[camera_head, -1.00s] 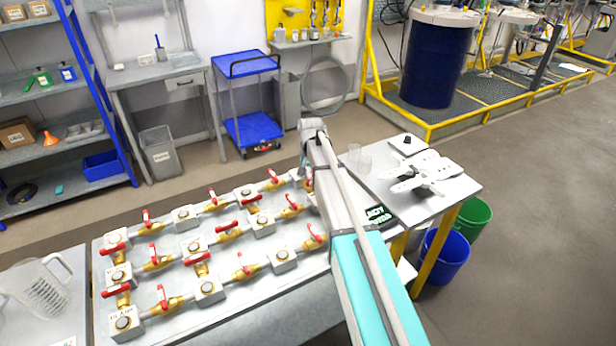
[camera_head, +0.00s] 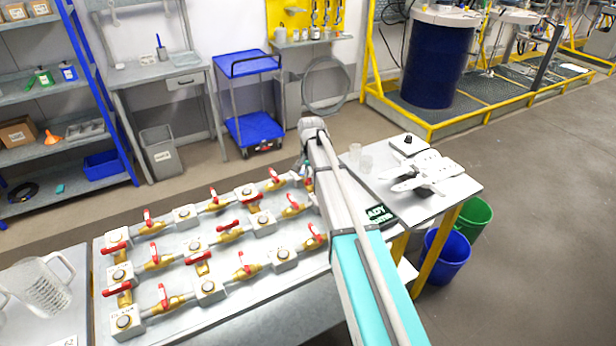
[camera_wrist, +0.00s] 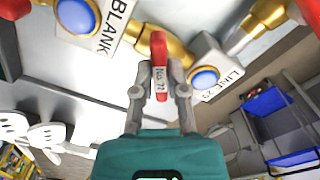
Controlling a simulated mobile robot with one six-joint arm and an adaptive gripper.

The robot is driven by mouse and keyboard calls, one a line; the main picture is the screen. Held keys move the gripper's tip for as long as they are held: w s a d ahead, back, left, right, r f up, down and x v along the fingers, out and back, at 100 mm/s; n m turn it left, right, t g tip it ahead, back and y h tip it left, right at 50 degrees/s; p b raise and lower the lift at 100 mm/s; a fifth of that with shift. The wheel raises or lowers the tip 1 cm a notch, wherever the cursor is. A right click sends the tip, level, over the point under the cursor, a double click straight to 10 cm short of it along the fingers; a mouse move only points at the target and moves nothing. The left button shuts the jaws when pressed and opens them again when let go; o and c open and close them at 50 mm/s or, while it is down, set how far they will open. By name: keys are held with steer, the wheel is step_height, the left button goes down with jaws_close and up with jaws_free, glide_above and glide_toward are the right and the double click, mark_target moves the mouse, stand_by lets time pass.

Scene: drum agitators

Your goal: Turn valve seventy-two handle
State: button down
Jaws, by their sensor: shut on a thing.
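The valve seventy-two handle (camera_wrist: 159,52) is red with a white tag reading "No. 72" and shows in the wrist view. It sits on a brass valve body (camera_wrist: 140,32) between a block labelled BLANK (camera_wrist: 78,16) and a block labelled LINE (camera_wrist: 205,76). My gripper (camera_wrist: 159,80) has its two grey fingers closed on either side of the red handle. In the head view my arm hides the gripper and most of this valve at the right end of the manifold.
Several other red-handled brass valves (camera_head: 230,232) stand on the manifold table (camera_head: 225,315). A side table (camera_head: 452,190) with white parts and clear cups stands to the right. A clear jug (camera_head: 45,287) is at the left. A blue cart (camera_head: 250,130) stands behind.

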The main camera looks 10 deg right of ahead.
steer(key=m, duration=0.4)
steer(key=shift+d, duration=0.1)
steer(key=shift+m, duration=1.5)
steer(key=shift+s, duration=0.1)
steer(key=c, duration=0.7)
jaws_free()
steer(key=shift+d, duration=0.15)
steer(key=shift+o, duration=0.2)
